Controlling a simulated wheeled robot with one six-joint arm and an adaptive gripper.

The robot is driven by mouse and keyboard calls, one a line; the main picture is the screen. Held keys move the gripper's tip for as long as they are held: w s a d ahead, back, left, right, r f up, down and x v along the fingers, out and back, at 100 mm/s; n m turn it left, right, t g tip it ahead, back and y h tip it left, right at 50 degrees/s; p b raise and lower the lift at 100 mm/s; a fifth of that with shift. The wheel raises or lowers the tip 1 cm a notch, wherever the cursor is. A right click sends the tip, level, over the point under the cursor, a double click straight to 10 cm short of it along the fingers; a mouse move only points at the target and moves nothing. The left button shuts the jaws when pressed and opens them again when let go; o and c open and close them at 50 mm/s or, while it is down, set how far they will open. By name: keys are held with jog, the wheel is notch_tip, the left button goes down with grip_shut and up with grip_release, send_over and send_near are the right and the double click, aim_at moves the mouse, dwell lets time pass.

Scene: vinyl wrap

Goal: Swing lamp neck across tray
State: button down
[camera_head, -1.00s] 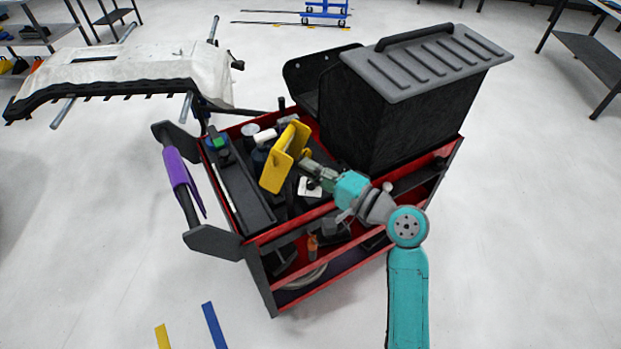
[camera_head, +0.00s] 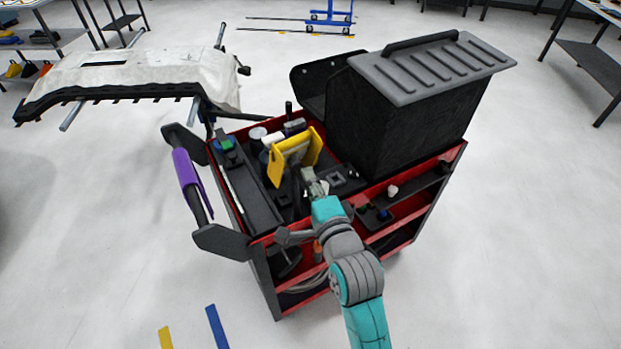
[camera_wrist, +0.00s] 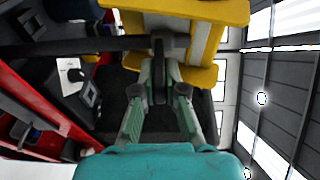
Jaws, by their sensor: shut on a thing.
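The lamp has a yellow head (camera_head: 311,150) with a pale panel, standing tilted above the cart's top tray (camera_head: 262,212). In the wrist view the yellow head (camera_wrist: 190,12) fills the top, and a dark bar, seemingly the lamp neck (camera_wrist: 100,46), runs in from the left to a dark joint. My gripper (camera_head: 312,183) is just below and in front of the head. The exact contact is partly hidden by the fingers, and the neck's base is hidden.
The red and black cart has a large black bin with a grey lid (camera_head: 430,68) behind right. A purple-gripped handle (camera_head: 190,180) stands at its left. Bottles and a white roll (camera_head: 272,139) crowd behind the lamp. A bumper on a stand (camera_head: 130,75) is back left.

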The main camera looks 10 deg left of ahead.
jog(key=shift+s+a+m+t+h, duration=0.2)
jog(key=shift+m+t+h, duration=0.3)
jog(key=shift+h, duration=0.4)
jog(key=c, duration=1.2)
grip_release()
jog(key=shift+c, duration=0.2)
jog(key=shift+s, duration=0.1)
jog(key=v, duration=1.1)
jog(key=shift+s, duration=0.35)
jog(key=shift+d, duration=0.1)
jog(key=s+d+f+n+g+h, duration=0.1)
jog(key=s+d+f+n+h, duration=0.1)
jog(key=s+d+f+n, duration=0.5)
jog(key=s+d+f+n+h, duration=0.25)
jog(key=s+d+f, duration=0.35)
jog(key=s+d, duration=0.6)
jog(key=s+d+n+g+h, duration=0.1)
jog(key=s+n, duration=0.3)
jog(key=s, duration=0.8)
jog(key=shift+s+r+h, duration=0.35)
jog(key=shift+r+h, duration=0.05)
jog(key=shift+h, duration=0.05)
